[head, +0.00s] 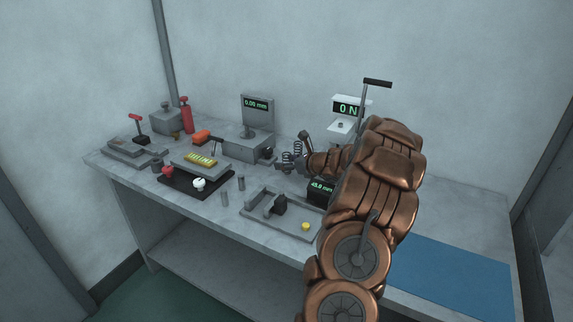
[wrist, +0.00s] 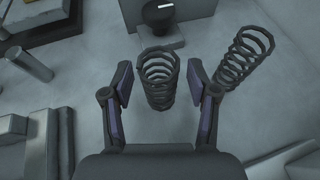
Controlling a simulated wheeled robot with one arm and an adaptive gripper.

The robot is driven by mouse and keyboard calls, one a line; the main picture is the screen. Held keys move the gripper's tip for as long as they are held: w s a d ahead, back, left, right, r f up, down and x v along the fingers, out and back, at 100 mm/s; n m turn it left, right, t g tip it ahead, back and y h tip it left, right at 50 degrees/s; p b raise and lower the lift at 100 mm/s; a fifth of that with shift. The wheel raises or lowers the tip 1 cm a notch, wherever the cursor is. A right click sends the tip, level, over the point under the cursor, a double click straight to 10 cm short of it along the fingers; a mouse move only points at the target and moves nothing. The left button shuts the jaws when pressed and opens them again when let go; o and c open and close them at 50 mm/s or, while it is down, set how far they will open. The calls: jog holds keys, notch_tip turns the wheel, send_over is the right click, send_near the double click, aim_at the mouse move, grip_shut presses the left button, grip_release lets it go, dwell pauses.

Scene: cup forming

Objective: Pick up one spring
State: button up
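Two dark coil springs show in the wrist view. One spring (wrist: 158,80) stands between the two fingers of my gripper (wrist: 160,85), with a gap visible on each side. The other spring (wrist: 241,58) stands to the right, just outside the right finger. My gripper is open, and its fingers are apart from the middle spring. In the head view my gripper (head: 296,163) is low over the workbench, and a spring (head: 287,157) shows beside it, small and partly hidden.
The grey workbench (head: 230,214) holds a gauge with a 0.00 mm display (head: 257,104), a force tester reading 0 N (head: 348,108) and a black 45.0 mm display box (head: 321,190). A black tray (head: 170,180) stands left. A blue mat (head: 450,280) lies clear at right.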

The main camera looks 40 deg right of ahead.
jog(key=c, duration=0.9)
jog(key=shift+a, duration=0.1)
